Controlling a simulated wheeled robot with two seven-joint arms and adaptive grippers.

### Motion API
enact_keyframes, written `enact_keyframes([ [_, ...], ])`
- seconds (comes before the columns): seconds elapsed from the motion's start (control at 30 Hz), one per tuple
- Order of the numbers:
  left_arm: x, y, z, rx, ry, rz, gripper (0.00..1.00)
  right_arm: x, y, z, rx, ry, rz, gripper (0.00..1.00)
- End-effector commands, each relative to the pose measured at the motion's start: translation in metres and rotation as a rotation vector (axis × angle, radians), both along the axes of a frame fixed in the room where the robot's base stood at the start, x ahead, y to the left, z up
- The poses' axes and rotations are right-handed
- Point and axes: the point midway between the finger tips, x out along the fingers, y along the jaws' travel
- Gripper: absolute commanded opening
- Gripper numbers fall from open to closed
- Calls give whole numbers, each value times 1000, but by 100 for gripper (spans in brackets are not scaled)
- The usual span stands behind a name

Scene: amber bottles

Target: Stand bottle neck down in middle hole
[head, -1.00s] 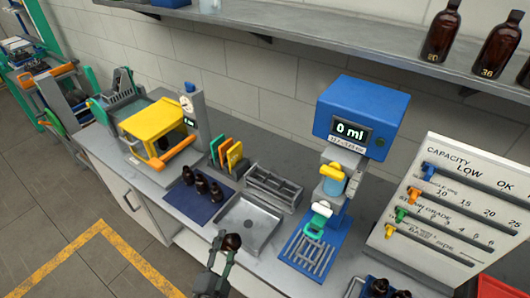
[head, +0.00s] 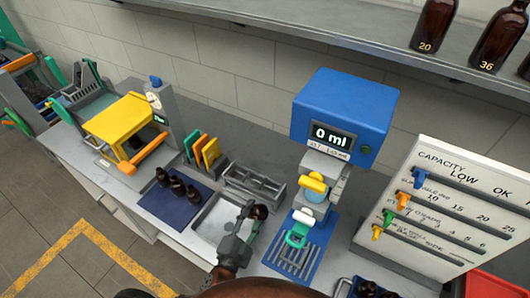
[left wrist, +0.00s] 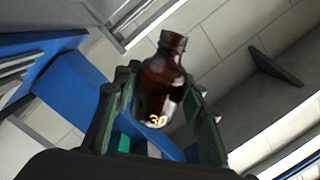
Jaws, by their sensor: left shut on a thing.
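An amber bottle (head: 260,212) is in my left gripper (head: 250,212), over the right side of the steel sink tray, just in front of the grey rack (head: 236,180). In the left wrist view the bottle (left wrist: 162,85) stands between the two fingers (left wrist: 160,110), with its neck pointing away from the palm and the number 30 near its base. The fingers are shut on its lower body. The grey rack has several compartments; its middle hole cannot be made out clearly. My right gripper is not in view.
Several dark bottles (head: 177,187) stand on a blue mat (head: 185,213) left of the sink tray (head: 208,222). A blue dispenser (head: 345,115) reading 0 ml stands to the right, above a blue grated base (head: 293,262). Coloured plates (head: 208,152) stand behind the mat.

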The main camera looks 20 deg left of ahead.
Motion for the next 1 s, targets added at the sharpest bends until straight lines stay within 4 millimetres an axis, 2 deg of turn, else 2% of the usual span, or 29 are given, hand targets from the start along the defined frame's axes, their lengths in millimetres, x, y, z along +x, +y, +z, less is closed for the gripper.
enact_keyframes([
  [0.03,4,-1,8,-18,-1,-9,3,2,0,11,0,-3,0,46],
  [0.47,54,1,31,-337,36,-102,3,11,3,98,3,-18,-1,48],
  [0.77,94,21,50,-576,65,-127,3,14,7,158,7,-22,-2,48],
  [1.0,126,45,71,-765,79,-120,3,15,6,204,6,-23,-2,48],
])
